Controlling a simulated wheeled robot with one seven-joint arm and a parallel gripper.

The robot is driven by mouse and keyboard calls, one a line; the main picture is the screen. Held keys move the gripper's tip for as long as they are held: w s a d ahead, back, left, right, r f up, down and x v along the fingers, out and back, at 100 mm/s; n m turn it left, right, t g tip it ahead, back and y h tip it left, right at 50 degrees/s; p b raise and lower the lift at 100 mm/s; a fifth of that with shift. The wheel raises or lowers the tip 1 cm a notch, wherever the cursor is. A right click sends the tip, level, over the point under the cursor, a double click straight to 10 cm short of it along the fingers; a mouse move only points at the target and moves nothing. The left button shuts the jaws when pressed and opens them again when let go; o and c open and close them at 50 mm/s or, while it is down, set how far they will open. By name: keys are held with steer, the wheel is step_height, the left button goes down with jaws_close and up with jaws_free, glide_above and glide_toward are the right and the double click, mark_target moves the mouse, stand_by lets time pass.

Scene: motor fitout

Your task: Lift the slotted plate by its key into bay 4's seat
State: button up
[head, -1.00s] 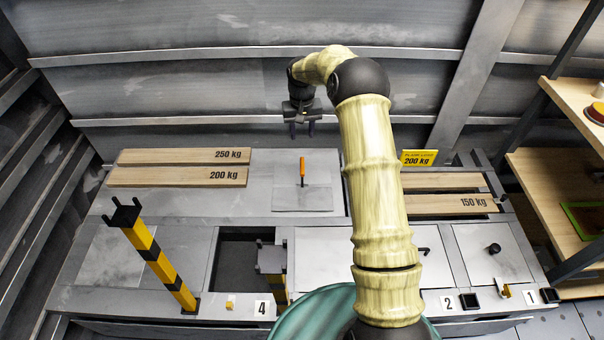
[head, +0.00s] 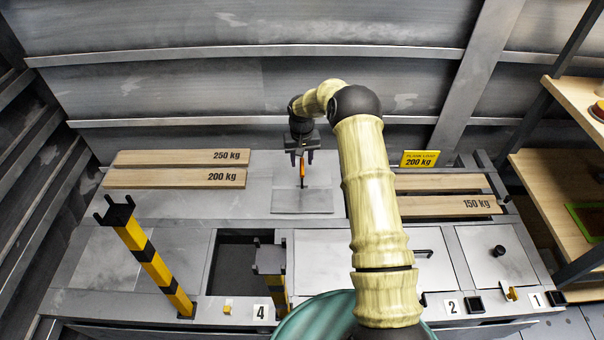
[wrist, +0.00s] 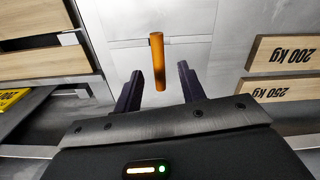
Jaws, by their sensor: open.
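The slotted plate (head: 302,201) lies flat on the grey deck behind the bays, a thin grey square. Its key, an orange upright handle (head: 302,172), stands up from it. In the wrist view the key (wrist: 158,65) shows between and beyond my two dark fingers. My gripper (head: 302,157) is open and empty, directly above the key, with the fingers on either side of its upper end. I cannot tell whether either finger touches it. Bay 4's seat (head: 240,262) is a dark rectangular opening near the 4 label (head: 261,312), in front of the plate.
A tilted yellow-black post (head: 153,262) stands left of bay 4, and a shorter yellow-black post (head: 272,270) stands at the opening's right. Planks marked 250 kg and 200 kg (head: 178,168) lie left of the plate. Planks marked 150 kg (head: 450,205) lie right, near a yellow sign (head: 420,159).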

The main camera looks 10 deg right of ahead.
mark_target(302, 165)
step_height(302, 165, down, 5)
steer(key=shift+s+f+b, duration=0.1)
steer(key=shift+b, duration=0.7)
steer(key=shift+c, duration=0.2)
jaws_close()
